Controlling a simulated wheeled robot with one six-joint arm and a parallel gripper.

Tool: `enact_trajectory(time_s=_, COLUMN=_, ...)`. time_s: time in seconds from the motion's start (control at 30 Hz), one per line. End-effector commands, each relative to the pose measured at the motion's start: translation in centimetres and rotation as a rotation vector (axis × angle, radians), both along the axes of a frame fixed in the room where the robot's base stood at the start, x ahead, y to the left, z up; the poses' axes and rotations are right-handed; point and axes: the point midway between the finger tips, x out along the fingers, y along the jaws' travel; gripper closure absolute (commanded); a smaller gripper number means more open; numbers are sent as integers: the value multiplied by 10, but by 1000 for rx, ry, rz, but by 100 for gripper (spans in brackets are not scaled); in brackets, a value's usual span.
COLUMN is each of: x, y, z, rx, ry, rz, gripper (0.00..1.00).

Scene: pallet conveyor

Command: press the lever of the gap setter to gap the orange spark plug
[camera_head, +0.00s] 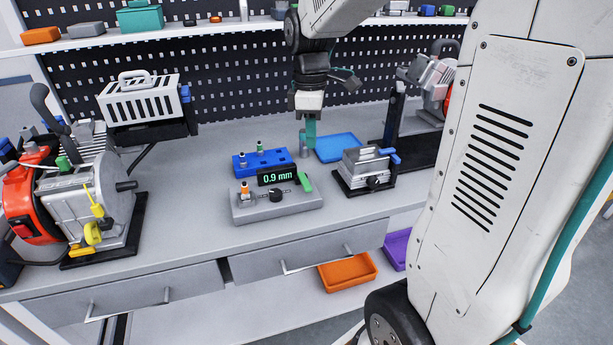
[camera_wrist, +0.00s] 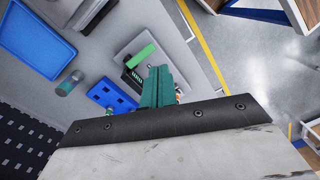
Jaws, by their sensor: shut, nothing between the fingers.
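The gap setter (camera_head: 255,208) is a grey box on the bench with a black dial and a display reading 0.9 mm. Its green lever (camera_head: 305,182) is at its right end and also shows in the wrist view (camera_wrist: 140,56). The orange spark plug (camera_head: 245,188) stands upright at the setter's left end; in the wrist view it is mostly hidden behind my fingers. My gripper (camera_head: 310,142) has teal fingers, shut and empty, pointing down above the bench behind the setter. In the wrist view the fingers (camera_wrist: 160,72) cover part of the setter, apart from the lever.
A blue rack (camera_head: 240,168) with upright plugs stands behind the setter. A grey cylinder (camera_wrist: 68,84) and a blue tray (camera_head: 340,147) are nearby. A grey device with a blue handle (camera_head: 366,170) stands to the right. Engines stand at both sides. The bench front is clear.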

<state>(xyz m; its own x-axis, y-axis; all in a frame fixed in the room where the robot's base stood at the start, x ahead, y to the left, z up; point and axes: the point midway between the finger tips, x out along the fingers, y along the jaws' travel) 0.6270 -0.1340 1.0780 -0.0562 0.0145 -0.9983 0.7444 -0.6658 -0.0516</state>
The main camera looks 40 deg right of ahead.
Motion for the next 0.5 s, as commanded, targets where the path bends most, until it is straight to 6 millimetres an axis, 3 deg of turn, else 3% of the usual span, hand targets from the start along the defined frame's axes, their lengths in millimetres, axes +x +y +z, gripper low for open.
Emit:
enact_trajectory(time_s=0.1, x=18, y=-5, z=8, rx=-1, ry=-35, rz=192, gripper=100)
enact_trajectory(time_s=0.2, x=22, y=-6, z=12, rx=-4, ry=-54, rz=309, gripper=100)
enact_trajectory(time_s=0.5, x=22, y=-6, z=12, rx=-2, ry=-57, rz=419, gripper=100)
